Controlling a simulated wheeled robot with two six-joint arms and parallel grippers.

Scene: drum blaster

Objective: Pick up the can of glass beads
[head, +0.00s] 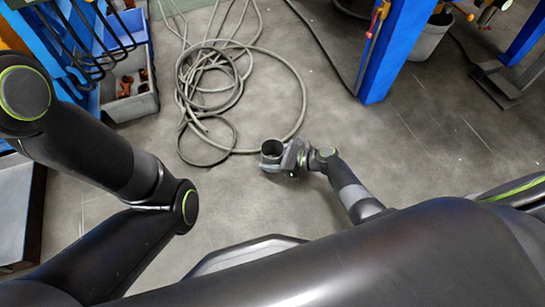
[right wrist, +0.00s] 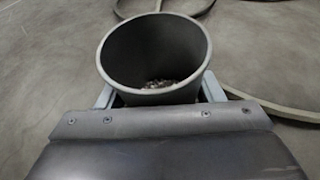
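The can (head: 271,148) is a grey open-topped cylinder near the middle of the head view.
A coiled grey hose (head: 212,75) lies on the floor just beyond the can. A blue post (head: 393,50) stands at upper right, near a grey bucket (head: 430,37). A blue rack with a grey bin (head: 132,104) stands at upper left.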

